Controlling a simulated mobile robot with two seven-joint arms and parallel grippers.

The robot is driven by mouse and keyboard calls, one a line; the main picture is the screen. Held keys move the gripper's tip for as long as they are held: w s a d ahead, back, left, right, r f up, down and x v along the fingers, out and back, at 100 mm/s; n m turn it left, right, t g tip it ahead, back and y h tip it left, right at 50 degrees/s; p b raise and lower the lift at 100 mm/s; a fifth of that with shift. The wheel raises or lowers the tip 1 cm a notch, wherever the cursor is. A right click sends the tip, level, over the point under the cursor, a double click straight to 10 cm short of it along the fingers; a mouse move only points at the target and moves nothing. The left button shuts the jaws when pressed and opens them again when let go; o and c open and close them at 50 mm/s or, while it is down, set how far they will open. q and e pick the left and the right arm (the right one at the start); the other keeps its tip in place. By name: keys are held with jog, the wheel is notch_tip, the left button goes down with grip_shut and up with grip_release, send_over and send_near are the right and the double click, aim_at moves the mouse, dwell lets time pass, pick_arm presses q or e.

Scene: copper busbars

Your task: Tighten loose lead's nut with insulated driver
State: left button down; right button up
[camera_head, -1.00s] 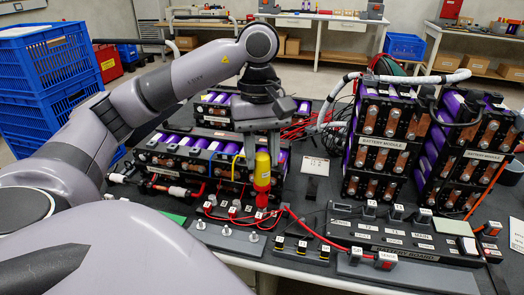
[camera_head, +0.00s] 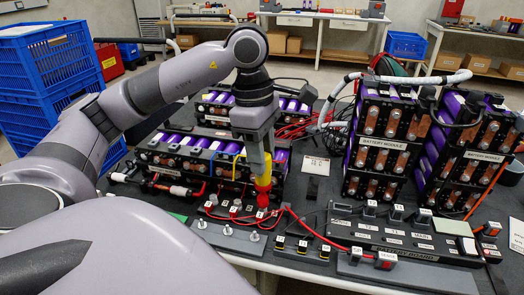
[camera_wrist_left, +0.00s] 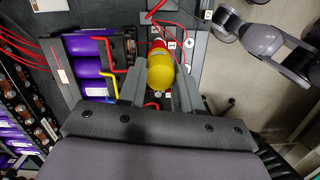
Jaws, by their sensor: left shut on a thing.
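The insulated driver (camera_head: 264,184), yellow with a red lower part, stands upright over a row of numbered red-lead terminals (camera_head: 236,209). My left gripper (camera_head: 268,160) is shut on its yellow handle, partly covering it. In the left wrist view the driver (camera_wrist_left: 161,71) sits between the two grey fingers. Its red end is over the terminal row at the right of the row. The nut under it is hidden, and I cannot tell whether the driver touches it. A red lead (camera_head: 316,232) runs right from there. A grey arm part shows in the left wrist view, but right fingertips are not clear.
Battery modules with purple cells (camera_head: 190,155) stand close behind and left of the driver. Taller modules (camera_head: 384,140) stand to the right. A grey block with several studs (camera_head: 228,236) lies in front. A labelled black board (camera_head: 400,238) is at the front right.

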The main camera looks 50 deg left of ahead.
pick_arm(q)
jog(key=n, duration=0.5)
jog(key=shift+n+t+y+p, duration=0.3)
jog(key=shift+n+p, duration=0.1)
jog(key=shift+n, duration=0.7)
jog(key=n+p, duration=0.1)
jog(key=n, duration=0.6)
jog(key=shift+d+y, duration=0.15)
jog(key=shift+y, duration=0.25)
jog(key=shift+f, duration=0.1)
jog(key=shift+f+b, duration=0.55)
jog(key=shift+f, duration=0.3)
